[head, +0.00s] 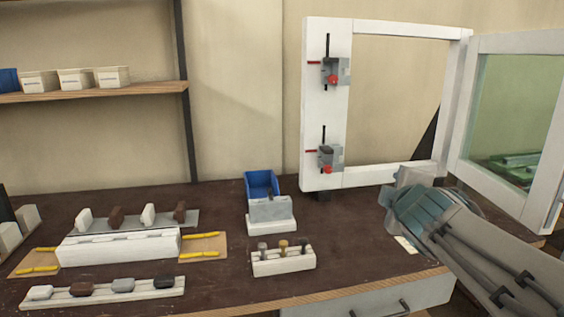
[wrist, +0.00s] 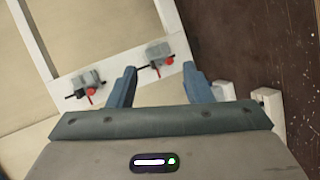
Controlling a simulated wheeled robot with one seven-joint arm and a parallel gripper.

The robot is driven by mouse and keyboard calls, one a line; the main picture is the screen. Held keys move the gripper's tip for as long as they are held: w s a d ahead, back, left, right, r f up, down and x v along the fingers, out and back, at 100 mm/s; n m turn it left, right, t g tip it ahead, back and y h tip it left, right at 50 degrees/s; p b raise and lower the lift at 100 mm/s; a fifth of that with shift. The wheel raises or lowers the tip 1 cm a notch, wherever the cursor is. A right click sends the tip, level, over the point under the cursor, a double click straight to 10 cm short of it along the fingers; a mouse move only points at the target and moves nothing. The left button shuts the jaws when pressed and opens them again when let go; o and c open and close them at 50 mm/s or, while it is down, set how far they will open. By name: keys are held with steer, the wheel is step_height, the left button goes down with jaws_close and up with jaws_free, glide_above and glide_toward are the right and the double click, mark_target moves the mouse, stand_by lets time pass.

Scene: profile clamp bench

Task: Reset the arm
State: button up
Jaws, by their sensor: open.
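My gripper (wrist: 160,88) is open and empty in the wrist view, its two blue-grey fingers apart. In the head view my arm reaches in from the lower right, and its end is in front of the lower right part of the white frame (head: 320,100); the fingers cannot be made out there. Two grey clamps with red parts, an upper one (head: 336,72) and a lower one (head: 331,157), sit on the frame's left post. Both clamps also show in the wrist view (wrist: 90,84) beyond the fingers, and I see no contact with them.
A glazed sash (head: 520,110) stands at the right, close to my arm. The dark bench (head: 215,270) holds a blue bin (head: 261,183), a peg block (head: 284,262), a long white block (head: 120,247) and rows of small blocks. A shelf (head: 90,95) is at upper left.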

steer(key=s+a+f+m+g+y+p, duration=0.1)
steer(key=s+a+f+m+g+p, duration=0.2)
steer(key=s+m+g+p, duration=0.3)
steer(key=s+a+f+m+g+y+p, duration=0.1)
steer(key=s+a+f+m+g+p, duration=0.3)
steer(key=s+m, duration=0.4)
steer(key=s+f+g+p, duration=0.1)
steer(key=s+p, duration=0.1)
steer(key=s, duration=0.3)
steer(key=shift+g+y, duration=0.3)
steer(key=shift+g, duration=0.1)
